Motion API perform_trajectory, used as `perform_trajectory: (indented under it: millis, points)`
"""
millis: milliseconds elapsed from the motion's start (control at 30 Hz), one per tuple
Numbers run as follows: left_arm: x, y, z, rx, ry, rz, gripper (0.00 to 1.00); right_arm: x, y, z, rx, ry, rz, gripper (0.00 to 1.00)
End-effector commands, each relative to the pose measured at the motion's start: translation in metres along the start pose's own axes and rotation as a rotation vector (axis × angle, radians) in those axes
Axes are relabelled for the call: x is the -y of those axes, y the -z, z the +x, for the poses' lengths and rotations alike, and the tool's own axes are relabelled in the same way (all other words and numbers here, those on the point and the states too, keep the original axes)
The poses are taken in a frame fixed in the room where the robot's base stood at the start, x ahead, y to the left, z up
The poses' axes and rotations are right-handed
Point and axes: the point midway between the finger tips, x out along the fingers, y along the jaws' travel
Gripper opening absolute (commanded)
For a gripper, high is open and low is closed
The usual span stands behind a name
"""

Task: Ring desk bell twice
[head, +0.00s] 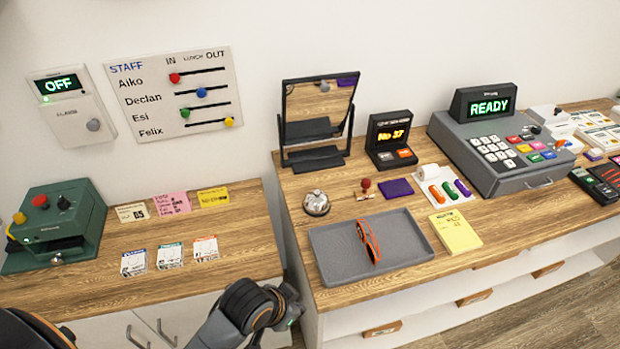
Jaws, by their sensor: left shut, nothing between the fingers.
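The desk bell (317,203) is a small silver dome on a dark base. It stands upright on the right-hand wooden counter, near its left edge and behind the grey tray. My left gripper (281,306) is low in the head view, in front of the gap between the two counters. It is shut and empty, well in front of the bell and apart from it. Its fingertips are small and partly hidden by its own dark joints. My right gripper is not in view.
A grey tray (335,271) with an orange-rimmed dark item (368,240) lies in front of the bell. A tilted mirror (316,108) stands behind it. A red-knobbed stamp (365,186) is to its right. A green machine (58,222) stands on the left counter (120,285).

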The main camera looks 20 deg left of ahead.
Motion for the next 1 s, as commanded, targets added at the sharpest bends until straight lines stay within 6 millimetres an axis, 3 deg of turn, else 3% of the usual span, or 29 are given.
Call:
perform_trajectory:
  millis: [33,100,267,467,667,800,1000]
  points:
    - [-0.001,0.029,-0.012,-0.044,-0.011,0.062,0.0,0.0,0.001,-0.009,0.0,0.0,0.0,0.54]
    - [-0.005,0.057,-0.009,-0.087,-0.034,0.147,0.0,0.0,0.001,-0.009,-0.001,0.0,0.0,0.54]
    - [-0.004,0.11,0.004,-0.163,-0.059,0.312,0.0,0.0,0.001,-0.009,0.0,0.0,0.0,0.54]
    - [0.017,0.166,0.016,-0.22,-0.051,0.483,0.0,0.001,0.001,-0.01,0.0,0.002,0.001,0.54]
    - [0.062,0.219,0.016,-0.254,0.0,0.607,0.0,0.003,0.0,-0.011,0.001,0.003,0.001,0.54]
    - [0.106,0.253,0.009,-0.268,0.056,0.663,0.0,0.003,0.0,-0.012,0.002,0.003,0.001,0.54]
    - [0.162,0.288,-0.009,-0.283,0.13,0.693,0.0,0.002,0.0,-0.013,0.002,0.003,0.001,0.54]
